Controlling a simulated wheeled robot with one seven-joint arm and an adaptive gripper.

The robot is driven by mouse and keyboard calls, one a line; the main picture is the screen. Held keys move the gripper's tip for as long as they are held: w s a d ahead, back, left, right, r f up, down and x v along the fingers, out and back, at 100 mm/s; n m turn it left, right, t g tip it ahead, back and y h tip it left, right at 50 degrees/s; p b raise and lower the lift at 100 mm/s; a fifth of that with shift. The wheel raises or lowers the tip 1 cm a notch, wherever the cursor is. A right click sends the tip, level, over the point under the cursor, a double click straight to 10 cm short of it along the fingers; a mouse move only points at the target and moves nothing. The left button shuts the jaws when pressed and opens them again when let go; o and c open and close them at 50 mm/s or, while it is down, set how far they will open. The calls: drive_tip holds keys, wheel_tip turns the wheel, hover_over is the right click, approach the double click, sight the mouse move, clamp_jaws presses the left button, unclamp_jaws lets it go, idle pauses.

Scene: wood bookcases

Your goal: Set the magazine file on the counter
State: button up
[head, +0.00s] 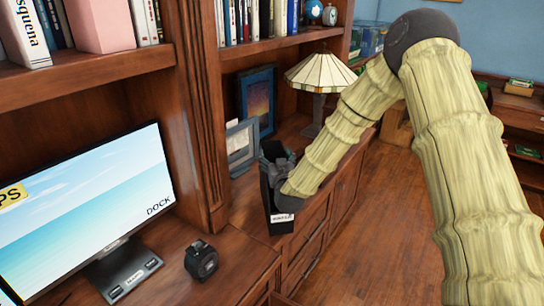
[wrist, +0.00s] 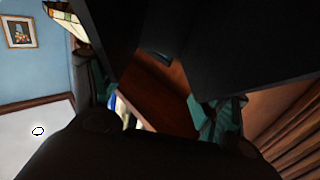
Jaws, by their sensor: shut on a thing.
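The magazine file (head: 281,219) is a dark, narrow, upright box with a white label low on its front, in the middle of the head view. It is at the front edge of the wooden counter (head: 240,214); I cannot tell whether its base touches the counter. My gripper (head: 276,161) is at the top of the file and shut on it, with the fingertips partly hidden. In the wrist view, large dark panels of the file (wrist: 245,40) fill the top, and teal finger parts (wrist: 215,118) show on both sides.
Picture frames (head: 243,146) and a stained-glass lamp (head: 318,82) stand behind the file on the counter. A wooden upright (head: 205,120) is to its left. A monitor (head: 85,215) and a small black object (head: 201,260) are at lower left. Open floor (head: 385,230) lies right.

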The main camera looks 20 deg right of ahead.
drive_tip(key=w, duration=0.3)
drive_tip(key=w+p, duration=0.1)
drive_tip(key=w, duration=0.1)
drive_tip(key=shift+w+d+f, duration=0.2)
drive_tip(key=shift+d+f, duration=0.05)
drive_tip(key=shift+w, duration=0.4)
drive_tip(key=shift+f+p, duration=1.05)
drive_tip(key=shift+f, duration=0.8)
drive_tip(key=o, duration=1.6)
drive_tip(key=shift+s+a+b, duration=0.25)
drive_tip(key=shift+s+b, duration=0.45)
drive_tip(key=shift+s, duration=1.3)
drive_tip(key=shift+s+a+b, duration=0.2)
drive_tip(key=shift+s+b, duration=0.5)
drive_tip(key=shift+s, duration=1.25)
drive_tip(key=shift+s+a+b, duration=0.25)
drive_tip(key=shift+s+b, duration=0.45)
drive_tip(key=shift+s, duration=1.3)
